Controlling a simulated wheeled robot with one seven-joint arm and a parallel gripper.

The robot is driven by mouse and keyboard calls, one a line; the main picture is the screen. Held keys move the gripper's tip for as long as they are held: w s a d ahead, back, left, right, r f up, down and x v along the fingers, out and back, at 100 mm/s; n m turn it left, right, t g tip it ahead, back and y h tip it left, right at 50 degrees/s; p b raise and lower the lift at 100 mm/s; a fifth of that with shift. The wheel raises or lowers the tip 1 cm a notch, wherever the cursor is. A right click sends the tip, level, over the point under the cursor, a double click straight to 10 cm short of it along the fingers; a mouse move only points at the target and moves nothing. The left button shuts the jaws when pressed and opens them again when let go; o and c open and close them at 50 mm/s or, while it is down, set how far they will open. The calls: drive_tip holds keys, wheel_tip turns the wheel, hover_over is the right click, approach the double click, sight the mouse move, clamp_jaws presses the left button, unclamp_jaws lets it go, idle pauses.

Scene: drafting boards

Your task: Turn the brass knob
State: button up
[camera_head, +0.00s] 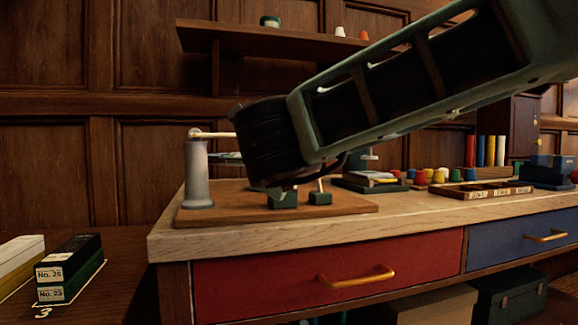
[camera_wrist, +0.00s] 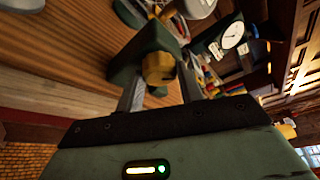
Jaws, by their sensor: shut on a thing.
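In the wrist view the brass knob (camera_wrist: 158,68) stands out from a dark green block (camera_wrist: 126,56). My gripper (camera_wrist: 161,84) has one finger on each side of the knob and is shut on it. In the head view my dark wrist reaches down over a wooden board (camera_head: 225,215) on the bench, and it hides the knob and fingertips. Two small green blocks (camera_head: 320,198) show on the board just below my wrist.
A grey post (camera_head: 199,175) with a pale rod at its top stands left of my wrist. Several coloured pegs (camera_head: 438,175) and a wooden tray (camera_head: 485,191) lie to the right. A red drawer (camera_head: 240,285) is below. A round white dial (camera_wrist: 232,35) shows in the wrist view.

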drive_tip(key=o, duration=1)
drive_tip(key=p+v, duration=0.3)
drive_tip(key=v, duration=1.4)
drive_tip(key=shift+s, duration=0.15)
drive_tip(key=shift+d, duration=0.1)
